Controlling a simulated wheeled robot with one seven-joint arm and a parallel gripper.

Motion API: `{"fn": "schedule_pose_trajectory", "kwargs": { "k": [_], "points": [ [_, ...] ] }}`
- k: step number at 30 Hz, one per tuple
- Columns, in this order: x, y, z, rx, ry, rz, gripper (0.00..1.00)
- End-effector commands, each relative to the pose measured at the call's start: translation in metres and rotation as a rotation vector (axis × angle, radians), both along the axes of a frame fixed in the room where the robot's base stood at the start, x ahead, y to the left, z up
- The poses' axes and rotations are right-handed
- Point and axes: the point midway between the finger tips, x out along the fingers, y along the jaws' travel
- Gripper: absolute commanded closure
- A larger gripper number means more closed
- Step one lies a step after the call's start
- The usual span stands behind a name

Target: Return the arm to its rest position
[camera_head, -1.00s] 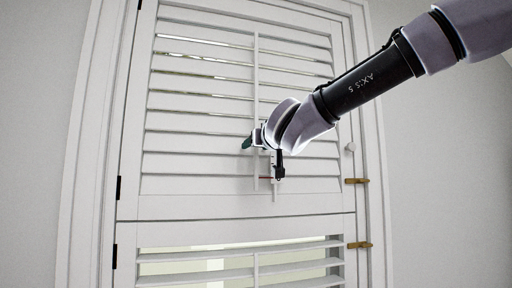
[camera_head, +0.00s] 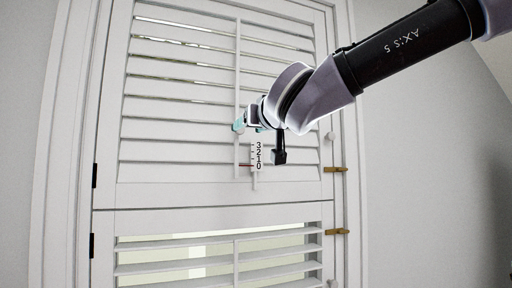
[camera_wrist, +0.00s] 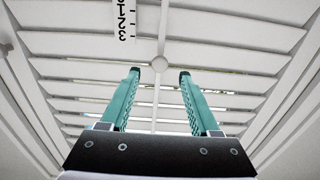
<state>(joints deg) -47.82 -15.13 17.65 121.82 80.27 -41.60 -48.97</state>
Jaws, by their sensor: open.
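My gripper (camera_head: 240,125) is in front of the upper louvred shutter panel (camera_head: 200,192), seen side-on at the end of my arm, which reaches in from the upper right. In the wrist view my gripper (camera_wrist: 159,76) shows two teal fingers, spread apart with nothing between them. I cannot tell how far the fingertips are from the rod.
A small white scale (camera_head: 257,156) with numbers 0 to 3 is beside the tilt rod. Brass latches (camera_head: 335,169) sit on the right frame, black hinges (camera_head: 95,175) on the left. A lower louvred panel (camera_head: 215,217) is below. Plain wall (camera_head: 430,180) is at the right.

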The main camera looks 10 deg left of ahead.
Motion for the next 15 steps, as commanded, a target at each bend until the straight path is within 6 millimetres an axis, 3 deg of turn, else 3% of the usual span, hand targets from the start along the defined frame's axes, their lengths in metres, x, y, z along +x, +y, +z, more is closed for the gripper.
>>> {"fn": "schedule_pose_trajectory", "kwargs": {
  "k": [8, 11, 15],
  "points": [
    [0.008, -0.010, 0.000, 0.014, 0.012, 0.005, 0.37],
    [0.023, -0.035, -0.004, 0.037, 0.049, 0.021, 0.37],
    [0.045, -0.097, -0.028, 0.059, 0.184, 0.031, 0.37]
  ]
}}
